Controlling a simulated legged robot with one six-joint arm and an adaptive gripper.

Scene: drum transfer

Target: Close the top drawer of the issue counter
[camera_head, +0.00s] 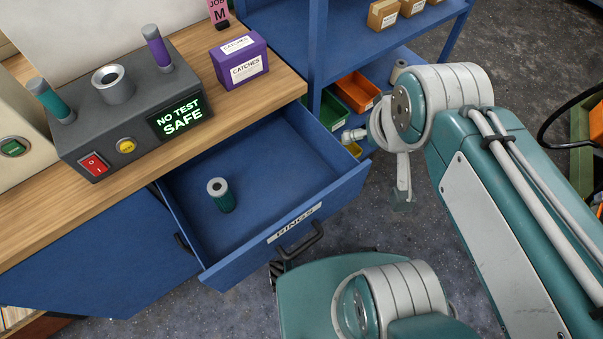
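The top drawer (265,160) of the blue issue counter stands pulled out below the wooden worktop (130,190). Its front carries a label reading RINGS and a dark bar handle (302,243). A teal cylinder (221,196) with a pale ring-shaped top stands upright inside, towards the drawer's left side. My arm reaches in from the right, and its far end (398,155) is just right of the drawer's right front corner, apart from the handle. My gripper's fingers cannot be made out clearly, so its opening is unclear.
On the worktop stand a grey tester (128,110) reading NO TEST SAFE and a purple CATCHES box (239,60). Blue shelving (385,45) with green and orange bins (357,91) stands behind the drawer. Grey floor (190,300) shows in front of the counter.

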